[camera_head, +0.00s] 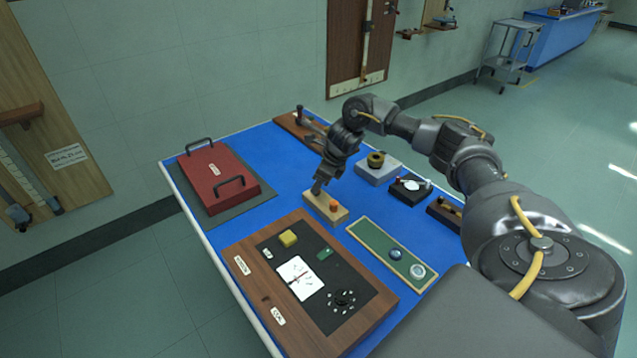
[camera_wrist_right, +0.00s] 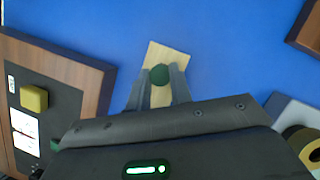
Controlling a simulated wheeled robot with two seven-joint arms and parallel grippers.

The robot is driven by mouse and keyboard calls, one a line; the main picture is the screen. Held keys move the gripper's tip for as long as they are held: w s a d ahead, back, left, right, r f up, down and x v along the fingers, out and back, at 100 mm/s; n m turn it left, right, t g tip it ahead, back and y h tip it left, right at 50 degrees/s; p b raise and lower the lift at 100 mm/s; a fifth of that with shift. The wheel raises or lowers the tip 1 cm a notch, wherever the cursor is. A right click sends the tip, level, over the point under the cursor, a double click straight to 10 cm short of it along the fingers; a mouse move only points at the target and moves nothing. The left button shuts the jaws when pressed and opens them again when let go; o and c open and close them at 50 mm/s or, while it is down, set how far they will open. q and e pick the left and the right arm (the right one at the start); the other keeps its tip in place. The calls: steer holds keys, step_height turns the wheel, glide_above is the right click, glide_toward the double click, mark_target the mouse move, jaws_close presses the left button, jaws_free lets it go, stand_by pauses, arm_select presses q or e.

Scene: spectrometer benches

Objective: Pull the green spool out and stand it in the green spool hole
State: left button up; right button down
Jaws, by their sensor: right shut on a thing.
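The green spool (camera_wrist_right: 159,75) shows as a dark green round top between my right fingertips in the right wrist view. My right gripper (camera_wrist_right: 160,82) is shut on it, over a pale wooden block (camera_wrist_right: 168,58). The block also shows in the head view (camera_head: 326,215), where my right gripper (camera_head: 317,188) reaches down to its left part and hides the spool. An orange piece (camera_head: 334,204) is on the block's right part. I cannot tell whether the spool is still seated in the block or lifted. I cannot make out a green spool hole. My left gripper is out of view.
A wood-framed meter panel (camera_head: 300,278) lies in front of the block. A green-topped board (camera_head: 373,238) with round pieces lies to its right. A red box with handles (camera_head: 216,178) is at the left. A pale block with a brass ring (camera_head: 376,160) stands behind on the blue table.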

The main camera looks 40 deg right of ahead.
steer(key=shift+f+b, duration=0.35)
steer(key=shift+f, duration=0.15)
stand_by(0.3)
steer(key=c, duration=1.3)
jaws_free()
steer(key=shift+o, duration=0.3)
steer(key=o, duration=0.5)
